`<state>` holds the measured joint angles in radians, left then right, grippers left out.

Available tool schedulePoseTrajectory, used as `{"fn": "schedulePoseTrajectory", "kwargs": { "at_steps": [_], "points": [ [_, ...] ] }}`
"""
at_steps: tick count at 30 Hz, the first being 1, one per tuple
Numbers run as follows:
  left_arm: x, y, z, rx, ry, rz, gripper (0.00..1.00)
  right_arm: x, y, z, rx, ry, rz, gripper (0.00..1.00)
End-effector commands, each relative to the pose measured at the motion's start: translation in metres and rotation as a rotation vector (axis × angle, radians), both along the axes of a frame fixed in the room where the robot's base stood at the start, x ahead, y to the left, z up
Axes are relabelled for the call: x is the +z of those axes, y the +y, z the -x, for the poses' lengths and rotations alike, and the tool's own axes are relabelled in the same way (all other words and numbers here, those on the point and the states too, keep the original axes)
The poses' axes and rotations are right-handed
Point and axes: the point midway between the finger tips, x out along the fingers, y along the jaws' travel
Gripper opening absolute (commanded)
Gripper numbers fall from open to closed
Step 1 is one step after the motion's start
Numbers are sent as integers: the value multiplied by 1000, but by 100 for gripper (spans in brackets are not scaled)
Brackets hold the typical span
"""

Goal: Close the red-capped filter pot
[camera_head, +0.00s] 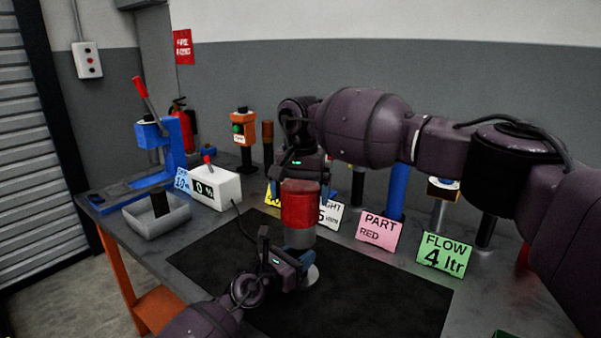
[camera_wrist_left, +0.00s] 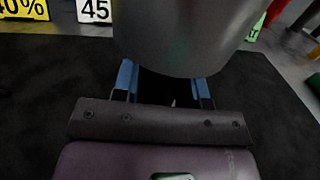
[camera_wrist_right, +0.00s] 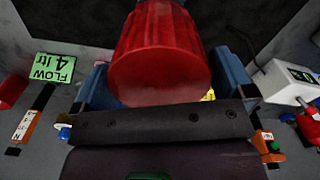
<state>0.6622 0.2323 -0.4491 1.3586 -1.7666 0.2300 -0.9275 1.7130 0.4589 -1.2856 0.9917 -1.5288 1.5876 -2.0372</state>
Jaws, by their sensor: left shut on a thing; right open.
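The filter pot's grey body (camera_head: 301,238) stands upright on the black mat, with the red cap (camera_head: 299,208) directly on top of it. How tightly the cap sits cannot be told. My left gripper (camera_head: 304,262) is shut on the pot low down; in the left wrist view the grey body (camera_wrist_left: 190,40) fills the space in front of the blue fingers. My right gripper (camera_head: 305,187) is above the pot at the cap. In the right wrist view the ribbed red cap (camera_wrist_right: 160,60) lies between the open blue fingers, one on either side.
The black mat (camera_head: 380,300) is largely clear around the pot. A pink PART RED card (camera_head: 380,231) and a green FLOW card (camera_head: 445,254) stand behind it. A grey tray (camera_head: 155,222), white meter box (camera_head: 216,187) and blue press (camera_head: 160,145) are at the left.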

Motion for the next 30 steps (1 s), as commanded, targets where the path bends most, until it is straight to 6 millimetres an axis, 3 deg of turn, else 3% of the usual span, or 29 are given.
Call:
{"fn": "schedulePoseTrajectory", "kwargs": {
  "at_steps": [7,18,26,30],
  "points": [
    [1,0,0,1,-1,1,0,-21,0,0,0,0,0,100],
    [1,0,0,1,-2,1,0,-23,0,0,0,-1,0,100],
    [1,0,0,1,-2,1,0,-23,0,0,0,-1,0,60],
    [1,0,0,1,-1,1,0,-23,0,0,-18,-1,0,58]
  ]
}}
